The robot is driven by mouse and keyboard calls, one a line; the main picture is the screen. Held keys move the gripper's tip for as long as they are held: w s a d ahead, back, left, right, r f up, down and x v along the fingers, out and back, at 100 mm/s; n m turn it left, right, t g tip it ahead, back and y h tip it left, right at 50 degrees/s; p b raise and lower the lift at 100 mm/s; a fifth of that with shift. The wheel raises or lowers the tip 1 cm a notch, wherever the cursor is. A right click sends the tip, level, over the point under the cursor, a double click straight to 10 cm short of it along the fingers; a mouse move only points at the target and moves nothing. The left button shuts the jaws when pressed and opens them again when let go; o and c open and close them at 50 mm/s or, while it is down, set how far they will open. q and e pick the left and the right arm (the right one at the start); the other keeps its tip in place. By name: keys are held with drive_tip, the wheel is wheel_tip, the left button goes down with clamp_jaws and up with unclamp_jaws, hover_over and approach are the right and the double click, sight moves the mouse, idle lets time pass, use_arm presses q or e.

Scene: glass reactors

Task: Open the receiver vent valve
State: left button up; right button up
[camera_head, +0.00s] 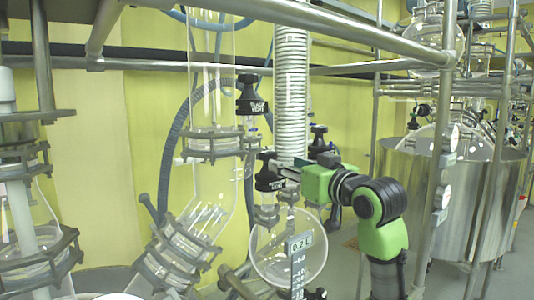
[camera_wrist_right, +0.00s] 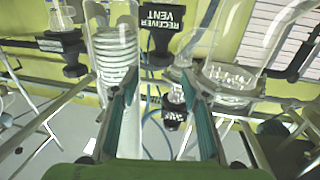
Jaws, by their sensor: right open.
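The receiver vent valve shows in the right wrist view as a black handle (camera_wrist_right: 163,18) with upside-down white lettering "RECEIVER VENT". It lies just beyond my right gripper's fingertips (camera_wrist_right: 158,80), roughly in line with the gap between them. In the head view, a black valve handle (camera_head: 267,172) with small, hard-to-read lettering sits at the tip of my green right gripper (camera_head: 287,172), beside the coiled glass column. The fingers are apart with no handle between them in the wrist view. Whether a finger touches the handle cannot be told. My left gripper is not in view.
Another black labelled valve (camera_head: 250,95) sits above, and a black knob (camera_head: 318,138) stands close behind my gripper. A coiled glass condenser (camera_head: 291,85), a round glass flask (camera_head: 290,255) and a metal frame rail (camera_head: 340,28) crowd the area. A steel vessel (camera_head: 405,190) stands at right.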

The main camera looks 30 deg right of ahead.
sight(267, 158)
drive_tip(key=w+p, duration=0.1)
drive_tip(key=w, duration=0.2)
drive_tip(key=w+p, duration=0.1)
drive_tip(key=w, duration=0.2)
drive_tip(key=w+p, duration=0.2)
drive_tip(key=w, duration=0.2)
drive_tip(key=shift+d, duration=0.3)
drive_tip(key=shift+w+f, duration=0.1)
drive_tip(key=shift+w, duration=0.25)
drive_tip(key=shift+f, duration=0.1)
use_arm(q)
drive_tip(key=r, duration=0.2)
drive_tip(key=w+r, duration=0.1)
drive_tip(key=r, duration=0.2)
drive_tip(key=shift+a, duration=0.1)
use_arm(e)
drive_tip(key=c, duration=0.8)
